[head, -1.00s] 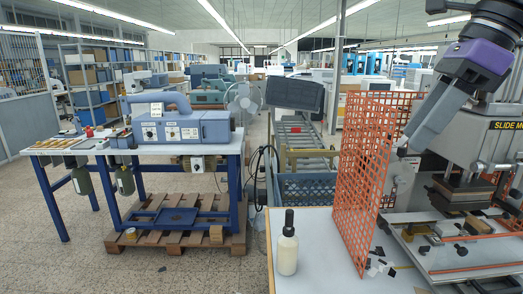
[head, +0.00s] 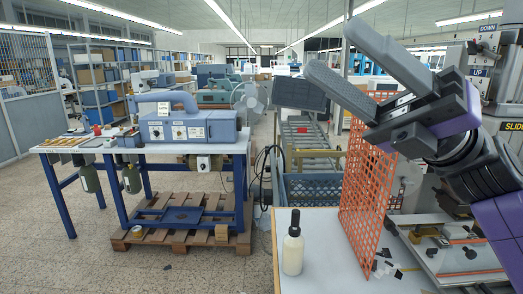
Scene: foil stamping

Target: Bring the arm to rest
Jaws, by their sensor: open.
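My gripper (head: 336,50) is raised at the right of the head view, with its two grey fingers spread apart and pointing up and to the left. Nothing is between the fingers. My purple and black arm comes in from the right edge. The gripper shows in front of the top of the orange mesh guard (head: 364,195) and hides part of it. It also hides part of the stamping machine (head: 511,150) behind it.
A bottle with a black cap (head: 292,253) stands on the white table (head: 325,270) left of the guard. Dark scraps (head: 383,266) lie near the guard's foot. A blue-grey machine (head: 190,127) stands on a bench at left.

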